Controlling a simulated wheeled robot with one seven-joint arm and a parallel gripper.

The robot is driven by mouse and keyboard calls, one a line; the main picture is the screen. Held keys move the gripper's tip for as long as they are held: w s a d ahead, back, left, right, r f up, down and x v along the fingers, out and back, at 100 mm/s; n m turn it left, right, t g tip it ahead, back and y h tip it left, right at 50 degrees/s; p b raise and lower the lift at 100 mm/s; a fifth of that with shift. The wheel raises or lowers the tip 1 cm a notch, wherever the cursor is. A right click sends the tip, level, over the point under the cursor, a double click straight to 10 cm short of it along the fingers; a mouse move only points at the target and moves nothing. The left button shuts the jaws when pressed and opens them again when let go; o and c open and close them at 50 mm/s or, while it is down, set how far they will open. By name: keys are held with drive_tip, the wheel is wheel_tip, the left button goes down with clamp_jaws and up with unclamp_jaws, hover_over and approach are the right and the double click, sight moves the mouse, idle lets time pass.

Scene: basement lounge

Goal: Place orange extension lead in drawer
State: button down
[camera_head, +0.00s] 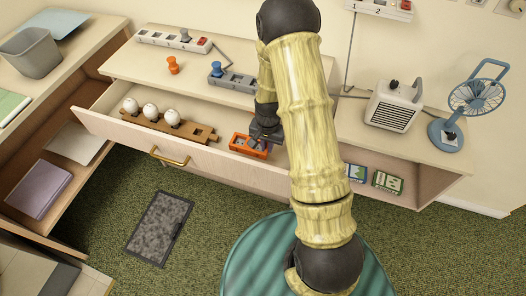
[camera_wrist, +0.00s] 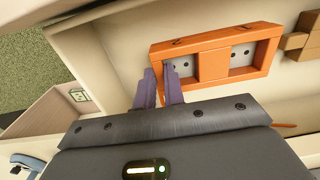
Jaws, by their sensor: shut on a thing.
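The orange extension lead (camera_head: 249,145) is inside the open drawer (camera_head: 212,167), toward its right end. In the wrist view the orange lead (camera_wrist: 213,61) shows grey socket faces in an orange frame. My gripper (camera_head: 264,141) reaches down into the drawer at the lead's right part. In the wrist view its purple fingers (camera_wrist: 164,84) are close together at the lead's lower left edge, shut on it. My arm hides part of the drawer's right end. I cannot tell whether the lead touches the drawer floor.
A brown wooden block (camera_head: 190,130) with white round plugs lies in the drawer, left of the lead. On the top stand a white power strip (camera_head: 172,39), a grey strip (camera_head: 236,80), an orange plug (camera_head: 173,65), a heater (camera_head: 394,105) and a blue fan (camera_head: 470,103).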

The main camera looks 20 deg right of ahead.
sight(267, 155)
drive_tip(key=shift+f, duration=0.8)
drive_tip(key=shift+f, duration=2.05)
drive_tip(key=shift+f, duration=0.1)
drive_tip(key=c, duration=1.5)
unclamp_jaws()
wheel_tip(267, 155, up, 12)
drive_tip(key=shift+s+r, duration=0.1)
